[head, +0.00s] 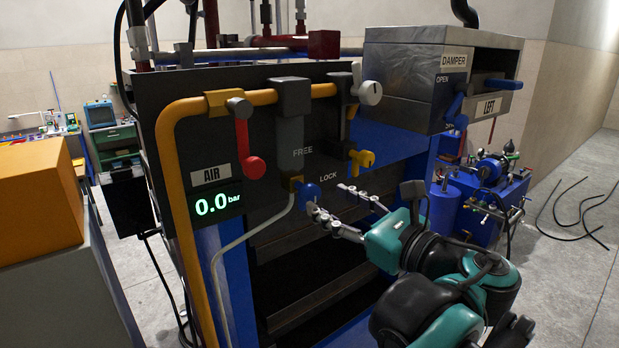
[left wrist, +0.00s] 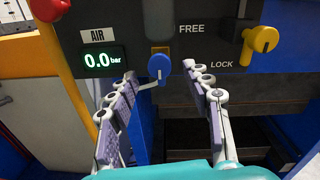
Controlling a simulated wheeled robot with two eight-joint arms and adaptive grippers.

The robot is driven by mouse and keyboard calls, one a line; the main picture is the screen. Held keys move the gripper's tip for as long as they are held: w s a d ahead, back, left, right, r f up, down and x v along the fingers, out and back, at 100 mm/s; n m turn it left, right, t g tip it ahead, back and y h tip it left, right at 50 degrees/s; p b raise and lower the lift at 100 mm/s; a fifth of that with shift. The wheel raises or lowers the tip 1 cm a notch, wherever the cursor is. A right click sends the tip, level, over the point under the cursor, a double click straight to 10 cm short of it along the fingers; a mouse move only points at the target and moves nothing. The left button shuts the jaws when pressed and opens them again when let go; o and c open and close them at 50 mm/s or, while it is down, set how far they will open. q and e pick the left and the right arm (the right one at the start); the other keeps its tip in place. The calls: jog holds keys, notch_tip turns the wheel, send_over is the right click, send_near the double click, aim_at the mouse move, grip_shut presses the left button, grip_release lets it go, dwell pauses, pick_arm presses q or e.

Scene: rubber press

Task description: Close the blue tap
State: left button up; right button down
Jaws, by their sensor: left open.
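The blue tap (head: 309,191) is a small rounded handle on a brass fitting, low on the dark press panel beside the LOCK label. In the left wrist view the blue tap (left wrist: 159,68) appears in the gap between my fingertips. My left gripper (head: 327,199) is open, with its jointed fingers pointing at the panel. In the left wrist view my left gripper (left wrist: 160,72) has nothing in it. One fingertip looks very close to the tap in the head view; I cannot tell if they touch. My right gripper is not in view.
A yellow tap (head: 362,158) sits to the upper right of the blue one, and a red lever (head: 248,146) to the upper left. A pale hose (head: 247,236) drops from the blue tap's fitting. The air display (head: 217,204) reads 0.0 bar. A damper box (head: 415,85) juts out above.

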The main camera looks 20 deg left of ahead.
aim_at(315, 194)
pick_arm(q)
jog(key=p+x, duration=0.1)
jog(key=x, duration=0.5)
jog(key=shift+w+a+f, duration=0.1)
jog(key=shift+w+a, duration=0.1)
jog(key=shift+a, duration=0.15)
grip_shut()
